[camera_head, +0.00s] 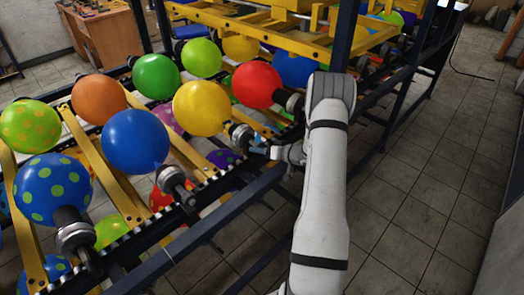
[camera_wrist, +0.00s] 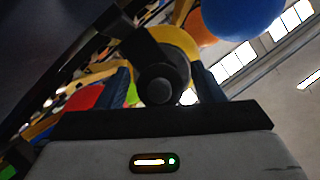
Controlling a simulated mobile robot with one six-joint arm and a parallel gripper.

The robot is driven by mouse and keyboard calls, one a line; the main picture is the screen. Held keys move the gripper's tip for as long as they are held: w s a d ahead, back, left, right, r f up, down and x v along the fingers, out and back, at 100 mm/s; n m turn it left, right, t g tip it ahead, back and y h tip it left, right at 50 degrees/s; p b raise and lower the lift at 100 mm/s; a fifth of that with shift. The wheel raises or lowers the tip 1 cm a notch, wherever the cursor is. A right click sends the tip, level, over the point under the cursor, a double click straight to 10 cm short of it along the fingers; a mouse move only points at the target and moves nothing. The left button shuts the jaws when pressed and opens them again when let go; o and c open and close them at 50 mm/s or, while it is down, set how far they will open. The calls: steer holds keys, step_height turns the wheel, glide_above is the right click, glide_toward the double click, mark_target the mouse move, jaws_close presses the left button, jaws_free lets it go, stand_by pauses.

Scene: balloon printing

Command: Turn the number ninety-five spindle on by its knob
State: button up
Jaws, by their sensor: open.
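A spindle (camera_head: 240,134) with a grey metal end sits at the base of the yellow balloon (camera_head: 202,108) in the head view. My gripper (camera_head: 259,149) is right beside this spindle's outer end, at the rack's edge. In the wrist view a dark round knob (camera_wrist: 162,82) lies between the two open fingers of my gripper (camera_wrist: 164,86), with the yellow balloon behind it. The fingers stand on either side of the knob. I cannot tell whether they touch it. No number ninety-five can be read in either view.
Other spindles carry a blue balloon (camera_head: 135,141), a red balloon (camera_head: 257,85) and a blue green-dotted balloon (camera_head: 53,190). A dark blue rail (camera_head: 222,212) runs along the rack's near side. The tiled floor (camera_head: 424,190) on the right is clear.

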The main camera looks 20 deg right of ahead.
steer(key=b+v, duration=0.2)
steer(key=v, duration=0.5)
steer(key=shift+s+d+r, duration=0.15)
steer(key=shift+s+d, duration=0.05)
steer(key=shift+s, duration=0.1)
stand_by(0.3)
steer(key=w+a+r+h, duration=0.1)
steer(key=w+r+h, duration=0.15)
steer(key=r, duration=0.35)
steer(key=w+a+r+h, duration=0.1)
steer(key=r+h, duration=0.3)
steer(key=r, duration=0.1)
steer(key=s+a+r+g+h, duration=0.1)
steer(key=s+a+r+h, duration=0.25)
steer(key=r, duration=0.35)
steer(key=s+a+r+g, duration=0.1)
steer(key=s+a+g, duration=0.1)
steer(key=s+a, duration=0.3)
steer(key=s+a+r+g+y, duration=0.1)
steer(key=s+a+g, duration=0.2)
steer(key=s, duration=1.1)
steer(key=s+a+r+g+y, duration=0.1)
steer(key=s+a+r+g, duration=0.1)
steer(key=s+a, duration=0.7)
steer(key=shift+s+a+n+g, duration=0.25)
steer(key=shift+s+n+g, duration=0.05)
steer(key=shift+s, duration=0.35)
steer(key=shift+r, duration=0.1)
